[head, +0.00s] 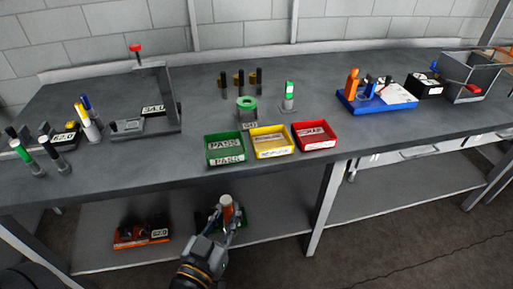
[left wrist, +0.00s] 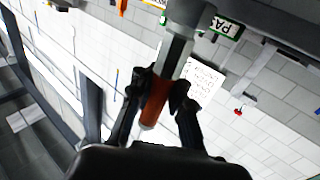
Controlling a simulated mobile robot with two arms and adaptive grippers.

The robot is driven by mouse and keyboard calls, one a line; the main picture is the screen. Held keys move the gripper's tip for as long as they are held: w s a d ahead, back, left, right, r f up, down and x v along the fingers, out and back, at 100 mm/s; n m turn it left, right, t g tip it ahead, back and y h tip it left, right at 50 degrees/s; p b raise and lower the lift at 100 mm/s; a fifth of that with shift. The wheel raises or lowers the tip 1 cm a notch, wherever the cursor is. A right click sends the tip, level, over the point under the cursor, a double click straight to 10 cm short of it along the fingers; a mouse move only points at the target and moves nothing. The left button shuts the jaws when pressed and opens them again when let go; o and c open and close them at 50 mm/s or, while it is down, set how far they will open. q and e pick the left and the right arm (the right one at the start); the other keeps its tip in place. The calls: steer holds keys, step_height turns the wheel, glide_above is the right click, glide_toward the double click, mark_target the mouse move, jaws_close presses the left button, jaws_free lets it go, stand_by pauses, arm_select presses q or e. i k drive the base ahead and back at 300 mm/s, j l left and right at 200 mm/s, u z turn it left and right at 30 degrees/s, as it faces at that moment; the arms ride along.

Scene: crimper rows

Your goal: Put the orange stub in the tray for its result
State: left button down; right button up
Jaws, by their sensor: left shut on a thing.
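My left gripper (head: 228,214) is shut on the orange stub (head: 226,201), which stands up from the fingers with a pale top. In the head view they are in front of the bench, below its front edge. In the left wrist view the fingers (left wrist: 160,90) clasp the stub's orange part (left wrist: 155,103), and a grey faceted part (left wrist: 177,52) extends beyond them. Three trays stand along the bench's front edge: a green one (head: 225,160) marked PASS, a yellow one (head: 272,154) and a red one (head: 314,144), whose labels are blurred. My right gripper is not in view.
A grey press with a red knob (head: 136,47) stands left of the trays. A blue tray (head: 376,107) with tools is to the right. A lower shelf (head: 180,245) holds an orange bin (head: 142,243).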

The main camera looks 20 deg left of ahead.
mark_target(270, 143)
steer(key=i+l+u, duration=0.1)
steer(key=u, duration=0.3)
steer(key=i+l+u, duration=0.1)
steer(key=l+u, duration=0.35)
steer(key=i+l+u, duration=0.15)
steer(key=l, duration=0.7)
steer(key=i+l+u, duration=0.15)
steer(key=l, duration=0.7)
steer(key=l+u, duration=0.1)
steer(key=l, duration=0.75)
